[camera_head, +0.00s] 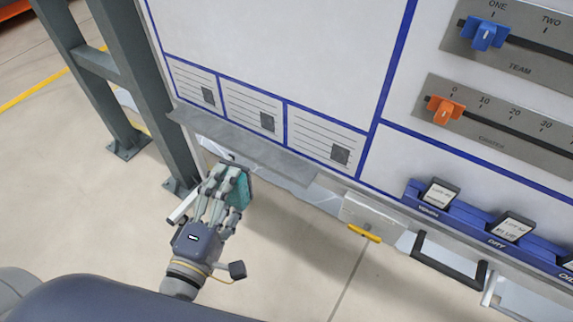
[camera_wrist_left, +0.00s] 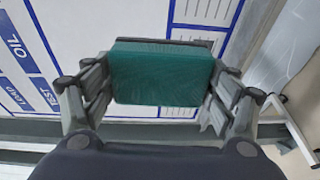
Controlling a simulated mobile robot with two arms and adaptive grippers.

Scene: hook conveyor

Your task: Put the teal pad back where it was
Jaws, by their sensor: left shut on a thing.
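The teal pad (camera_head: 240,190) is a small block with a dark strip along one edge. My left gripper (camera_head: 228,178) is shut on it, just below and in front of the grey ledge (camera_head: 250,149) under the whiteboard. In the left wrist view the teal pad (camera_wrist_left: 160,77) sits between the two fingers of the left gripper (camera_wrist_left: 155,95), with the board behind it. The fingers hide part of the pad in the head view. I cannot tell whether the pad touches the ledge. My right gripper is not in view.
A grey steel post (camera_head: 150,80) stands left of the board (camera_head: 270,50). Right of the ledge are a yellow handle (camera_head: 365,233), a black handle (camera_head: 448,262) and a blue card rack (camera_head: 470,232). Orange (camera_head: 444,110) and blue (camera_head: 485,36) sliders sit higher. The floor below is clear.

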